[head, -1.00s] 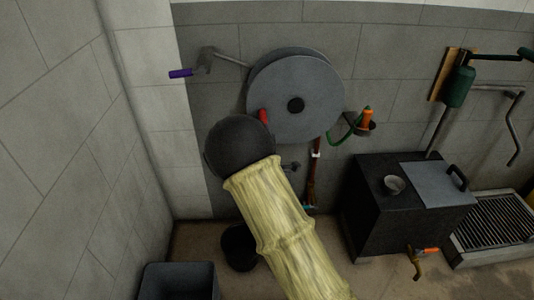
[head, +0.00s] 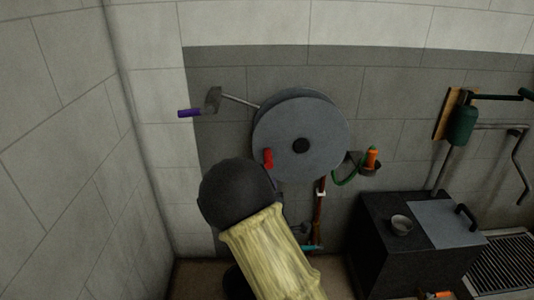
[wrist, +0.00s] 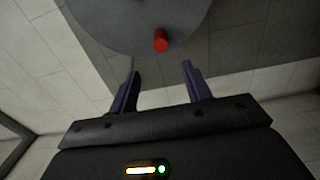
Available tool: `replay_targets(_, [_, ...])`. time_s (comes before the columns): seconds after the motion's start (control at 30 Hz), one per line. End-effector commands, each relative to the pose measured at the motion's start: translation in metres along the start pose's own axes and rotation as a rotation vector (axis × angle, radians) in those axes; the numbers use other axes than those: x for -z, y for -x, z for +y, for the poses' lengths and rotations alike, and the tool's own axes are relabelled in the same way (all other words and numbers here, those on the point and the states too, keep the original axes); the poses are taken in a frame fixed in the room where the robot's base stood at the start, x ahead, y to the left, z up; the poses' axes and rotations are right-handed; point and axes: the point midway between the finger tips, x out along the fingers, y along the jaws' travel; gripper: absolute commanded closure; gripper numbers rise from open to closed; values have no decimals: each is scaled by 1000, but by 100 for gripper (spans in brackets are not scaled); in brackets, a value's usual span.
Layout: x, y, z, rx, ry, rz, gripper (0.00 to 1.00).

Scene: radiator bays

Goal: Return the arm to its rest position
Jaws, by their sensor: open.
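My gripper (wrist: 160,88) shows in the wrist view with its two dark purple fingers apart and nothing between them. Beyond the fingertips is a large grey disc (wrist: 115,22) with a red knob (wrist: 160,41); the fingers are apart from both. In the head view my arm, with a pale yellow sleeve and a dark round joint, rises from the bottom middle and hides my gripper. The grey disc (head: 318,125) is on the wall, with the red knob (head: 268,158) at its lower left, just above my arm's dark joint.
An orange-handled item (head: 371,158) sits in a wall holder at right. A dark box (head: 385,235) with a small bowl (head: 402,225) stands at lower right. A plain wall closes off the left.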

Motion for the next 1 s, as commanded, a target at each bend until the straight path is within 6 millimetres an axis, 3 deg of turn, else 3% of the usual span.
replay_targets(0.27, [-30,7,-12,169,-218,-81,51])
replay_targets(0.47, [-61,37,-30,419,-555,-218,51])
replay_targets(0.67, [-80,84,-38,640,-850,-384,51])
replay_targets(1.0, [-99,185,-34,917,-1187,-737,51])
